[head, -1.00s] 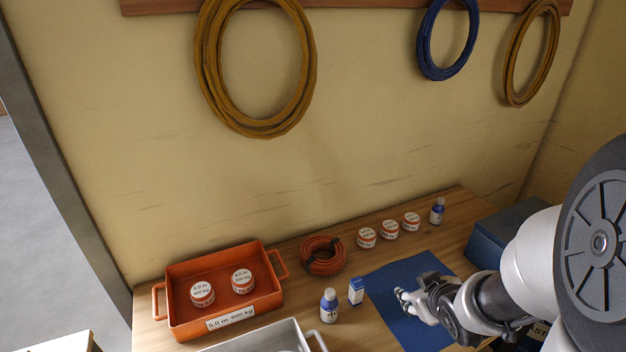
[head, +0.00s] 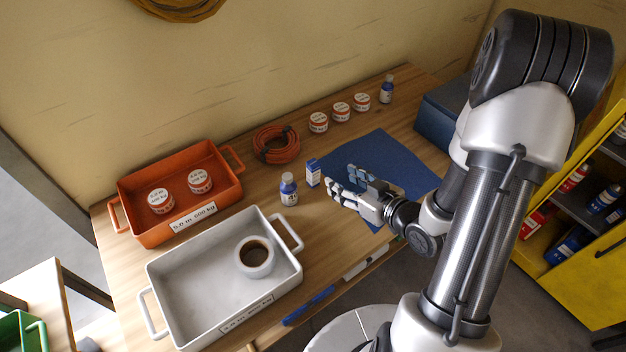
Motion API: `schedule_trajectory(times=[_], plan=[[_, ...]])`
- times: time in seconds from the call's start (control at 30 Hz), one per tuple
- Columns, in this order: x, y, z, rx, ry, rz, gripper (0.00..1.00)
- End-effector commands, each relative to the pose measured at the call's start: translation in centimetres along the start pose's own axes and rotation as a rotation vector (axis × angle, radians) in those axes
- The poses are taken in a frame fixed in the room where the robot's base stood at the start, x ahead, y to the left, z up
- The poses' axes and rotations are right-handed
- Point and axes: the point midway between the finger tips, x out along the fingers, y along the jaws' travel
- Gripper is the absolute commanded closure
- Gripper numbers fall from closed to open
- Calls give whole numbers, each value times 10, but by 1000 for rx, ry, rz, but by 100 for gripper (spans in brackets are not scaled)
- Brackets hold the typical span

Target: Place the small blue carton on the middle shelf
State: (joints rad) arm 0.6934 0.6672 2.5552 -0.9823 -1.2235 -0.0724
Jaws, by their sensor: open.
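The small blue carton (head: 313,173), blue and white, stands upright on the wooden table at the left edge of the blue mat (head: 400,160). My gripper (head: 343,183) is over the mat's near-left part, just right of the carton, its fingers spread and pointing left. It is open and appears empty, apart from the carton. A yellow shelf unit (head: 590,285) stands at the right edge, with bottles and boxes on its levels; it is cut off by the frame, and I cannot tell which level is the middle one.
An orange coil (head: 276,146), several tubs and a blue box (head: 446,122) lie farther back.

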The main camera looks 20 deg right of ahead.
Motion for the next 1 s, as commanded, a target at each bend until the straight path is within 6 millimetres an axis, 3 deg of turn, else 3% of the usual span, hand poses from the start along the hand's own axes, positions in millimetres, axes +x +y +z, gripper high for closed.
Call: schedule_trajectory(times=[0.23, 0.5, 0.77, 1.0], plan=[[29, -1, 4, -6, 2, -2, 52], [83, -1, 2, -1, -1, -3, 52], [103, 0, 2, 0, -2, 0, 52], [138, -1, 8, -2, -1, -2, 52]])
